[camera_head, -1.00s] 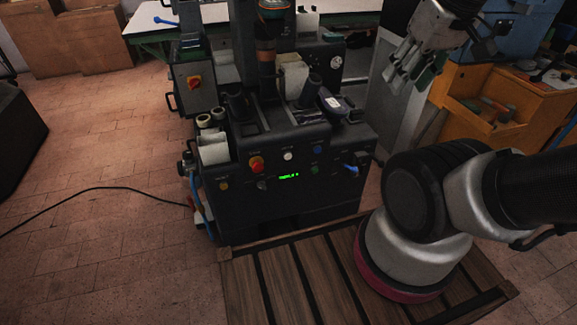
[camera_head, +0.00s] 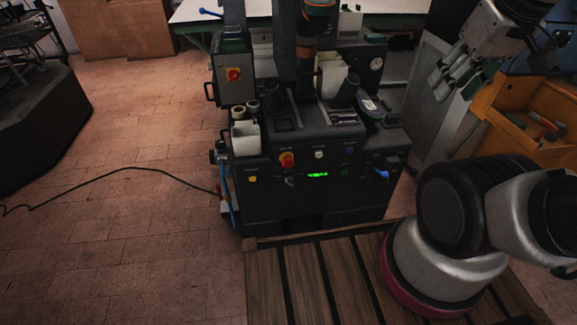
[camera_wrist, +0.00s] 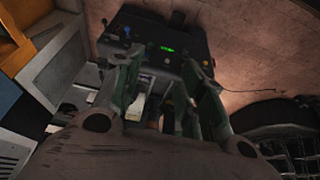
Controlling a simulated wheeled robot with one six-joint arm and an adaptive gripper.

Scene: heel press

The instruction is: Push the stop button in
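The black heel press (camera_head: 290,205) stands upright in the middle of the head view. My gripper (camera_head: 454,88) is raised at the upper right, clear of the press. Its fingers are apart with nothing between them. In the wrist view my gripper (camera_wrist: 160,85) points towards the panel with its display (camera_wrist: 167,49); the red button is not clear there.
A blue-handled lever (camera_head: 382,174) projects at the panel's right. An orange bench (camera_head: 490,105) with a tray stands below and right of my gripper. A wooden pallet (camera_head: 300,285) lies in front of the press. A black cable (camera_head: 110,176) crosses the floor at left.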

